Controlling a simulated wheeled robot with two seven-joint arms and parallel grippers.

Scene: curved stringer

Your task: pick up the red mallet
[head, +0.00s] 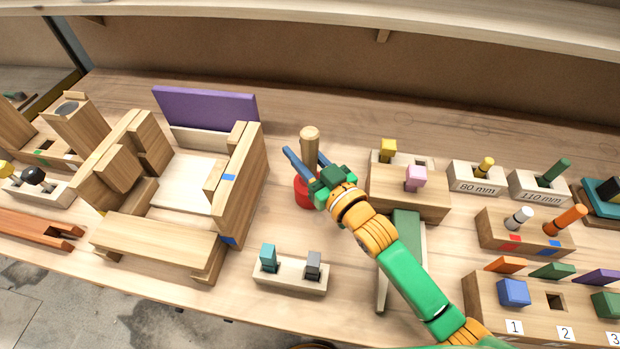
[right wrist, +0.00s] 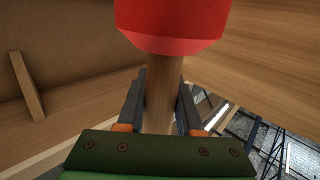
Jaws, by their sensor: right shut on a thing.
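The mallet has a red head (head: 304,191) and a pale wooden handle (head: 309,138). In the head view the handle end points up and the head is low, partly hidden behind my right gripper (head: 307,163). The gripper's blue fingers lie on either side of the handle and are shut on it. In the right wrist view the red head (right wrist: 172,22) fills the top middle, and the handle (right wrist: 163,95) runs down between the two fingers (right wrist: 160,105). I cannot tell whether the head touches the table. My left gripper is not in view.
A wooden assembly with a purple panel (head: 205,107) stands to the left. A block with yellow and pink pegs (head: 408,188) is close on the right. A small holder (head: 289,277) with teal and grey pieces lies in front. A shelf (head: 330,22) runs above the back.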

